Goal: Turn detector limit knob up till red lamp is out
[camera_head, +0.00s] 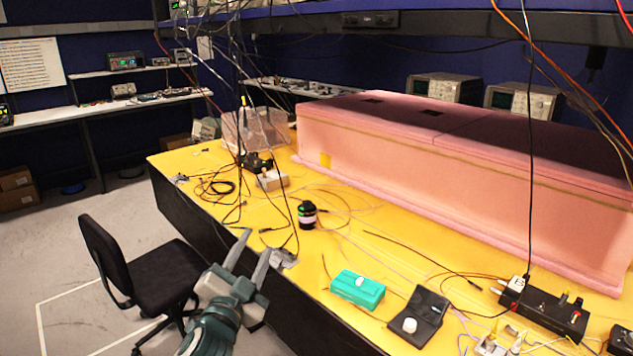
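My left gripper (254,250) is open and empty, its two fingers apart, at the near edge of the yellow bench (330,245). A teal box (345,293) with a white knob (359,282) on top sits on the bench to the right of the gripper, apart from it. Right of that is a black open-lidded box (432,303) with a white knob (409,325). I cannot tell which knob is the detector limit knob. No lit red lamp can be made out. My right gripper is not in view.
A long pink foam enclosure (430,165) fills the back of the bench. A black jar (307,214) and loose cables lie on the bench. A black terminal box (540,310) stands at the right. Cables hang from above. A black chair (150,270) stands left of my gripper.

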